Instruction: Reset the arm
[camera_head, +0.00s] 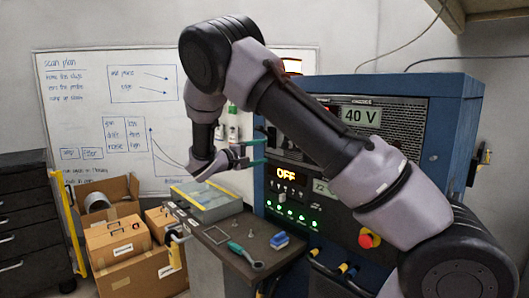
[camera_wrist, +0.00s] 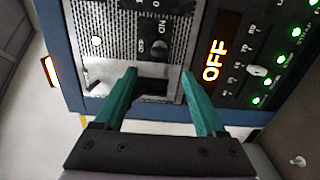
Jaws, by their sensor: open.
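My arm arches across the head view, bent at the elbow. My gripper (camera_head: 260,152) is at the front of the blue cabinet (camera_head: 453,118), left of the "40 V" label (camera_head: 361,115). In the wrist view my gripper (camera_wrist: 158,76) has its two green fingers apart, in front of the perforated panel (camera_wrist: 95,55). A dark switch part (camera_wrist: 154,84) shows between the fingers; I cannot tell whether they touch it. An orange "OFF" display (camera_wrist: 214,60) is lit beside it.
Below my gripper, a dark bench top (camera_head: 236,234) holds a clear-lidded case (camera_head: 208,203), a green-handled tool (camera_head: 240,252) and a blue block (camera_head: 280,239). A red knob (camera_head: 368,239) sticks out of the cabinet. Cardboard boxes (camera_head: 120,247) and a dark drawer unit (camera_head: 30,225) stand left.

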